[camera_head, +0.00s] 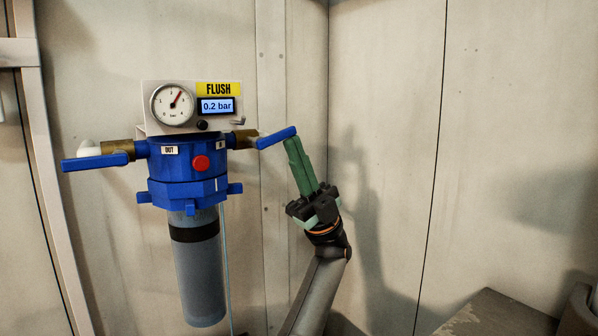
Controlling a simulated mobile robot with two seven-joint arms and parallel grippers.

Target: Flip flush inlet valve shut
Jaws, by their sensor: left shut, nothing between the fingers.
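The blue filter housing (188,173) hangs on the wall under a yellow FLUSH sign (218,89). The valve on its right side has a brass body (243,139) and a blue lever (276,138), which points right and slightly upward. The label beside it is too small to read surely. The other blue lever (95,162), on the side labelled OUT, points left. My left gripper (291,140) has green fingers pressed together and empty. Its tips are just below the right lever's free end; I cannot tell whether they touch it. My right gripper is out of view.
A round gauge (172,104) and a display reading 0.2 bar (217,106) sit above the housing. A red button (201,163) is on its front, and a grey filter bowl (200,270) hangs below. The wall to the right is clear. A dark box (500,315) stands at lower right.

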